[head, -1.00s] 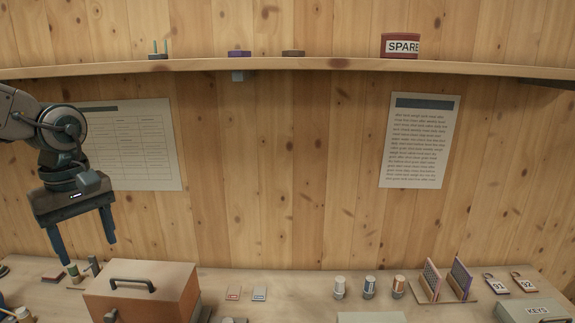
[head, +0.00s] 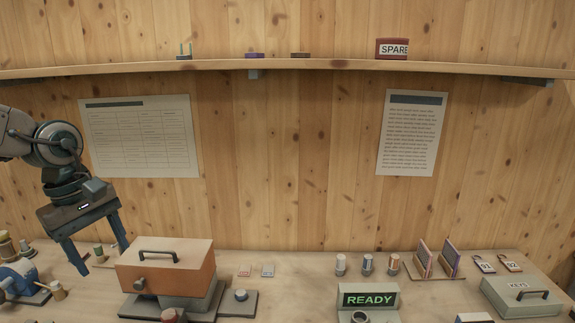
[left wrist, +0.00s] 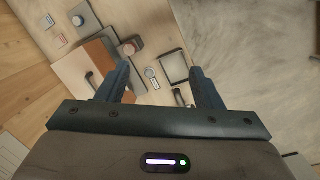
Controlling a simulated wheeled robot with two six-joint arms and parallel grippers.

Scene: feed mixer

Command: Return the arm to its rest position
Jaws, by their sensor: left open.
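My left gripper (head: 103,250) hangs from the left arm at the left of the head view, in front of the back wall. Its two blue-grey fingers point down and are spread apart with nothing between them. It is just left of the orange and grey box with a dark handle (head: 165,262). In the left wrist view the same open fingers (left wrist: 163,84) show above the workbench, with the orange box behind the left finger. My right gripper is not in view.
The bench holds a green READY sign (head: 368,298), a KEYS box (head: 522,296), small jars (head: 367,265), upright cards (head: 437,260) and a blue device (head: 18,278). A wooden shelf (head: 340,65) with a SPARE box (head: 392,48) spans the wall. The space before the middle wall is clear.

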